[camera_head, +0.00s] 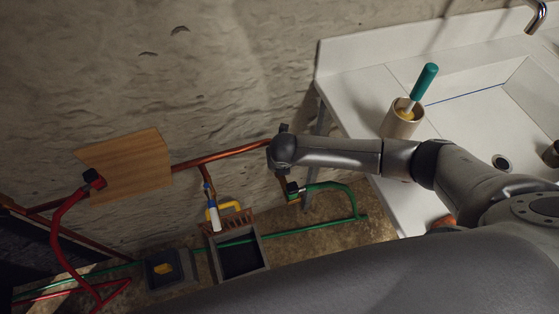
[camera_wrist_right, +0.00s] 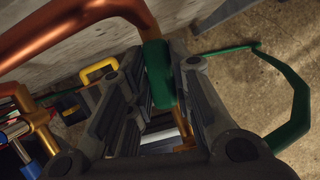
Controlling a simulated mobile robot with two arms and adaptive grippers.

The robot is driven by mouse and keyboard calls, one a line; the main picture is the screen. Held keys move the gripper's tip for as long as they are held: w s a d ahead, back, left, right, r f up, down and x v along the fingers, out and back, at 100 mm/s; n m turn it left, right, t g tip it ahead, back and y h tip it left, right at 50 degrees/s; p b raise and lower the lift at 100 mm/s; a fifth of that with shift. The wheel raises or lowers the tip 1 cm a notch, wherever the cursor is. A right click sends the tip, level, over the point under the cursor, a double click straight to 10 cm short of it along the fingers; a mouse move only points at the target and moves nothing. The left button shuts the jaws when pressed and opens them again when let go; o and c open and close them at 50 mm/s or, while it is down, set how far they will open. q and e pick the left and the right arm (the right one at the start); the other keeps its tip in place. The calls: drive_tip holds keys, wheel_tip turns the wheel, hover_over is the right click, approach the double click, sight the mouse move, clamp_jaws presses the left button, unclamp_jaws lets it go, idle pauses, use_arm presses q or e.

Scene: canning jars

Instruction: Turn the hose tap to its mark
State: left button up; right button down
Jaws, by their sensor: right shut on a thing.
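In the right wrist view a green sleeve or handle (camera_wrist_right: 157,75) of what looks like the hose tap sits at the lower end of a bent copper pipe (camera_wrist_right: 70,30). My right gripper (camera_wrist_right: 160,105) has one finger on each side of the green part and is shut on it. In the head view my right arm reaches left to the wall, and its wrist hides most of the tap. A green hose (camera_head: 335,186) curves away just right of it. I cannot make out the mark. My left gripper is not in view.
A wooden board (camera_head: 125,165) and red hose (camera_head: 62,222) are at the left. A white-handled tap (camera_head: 214,216) hangs above an open box (camera_head: 240,262). A white sink (camera_head: 350,90) bears a cup (camera_head: 402,122) with a green-handled tool.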

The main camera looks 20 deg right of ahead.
drive_tip(key=m+p, duration=0.1)
drive_tip(key=m+h+p, duration=0.1)
drive_tip(key=m+p, duration=0.1)
drive_tip(key=shift+a+r, duration=0.1)
drive_tip(key=shift+r, duration=0.15)
drive_tip(key=shift+m+g+h+p, duration=0.4)
drive_tip(key=shift+m+h+p, duration=0.15)
drive_tip(key=shift+m, duration=0.55)
drive_tip(key=m+p, duration=0.1)
drive_tip(key=m, duration=0.1)
drive_tip(key=shift+w+f+m+g+h, duration=0.1)
drive_tip(key=shift+f+m+g+h, duration=0.05)
drive_tip(key=shift+m+g+h, duration=0.25)
drive_tip(key=m+g, duration=0.1)
drive_tip(key=m, duration=0.2)
drive_tip(key=shift+m+h, duration=0.3)
drive_tip(key=shift+h, duration=0.05)
drive_tip(key=shift+w+m+g, duration=0.1)
drive_tip(key=shift+m+g, duration=0.7)
drive_tip(key=shift+m, duration=1.3)
drive_tip(key=c, duration=1.3)
unclamp_jaws()
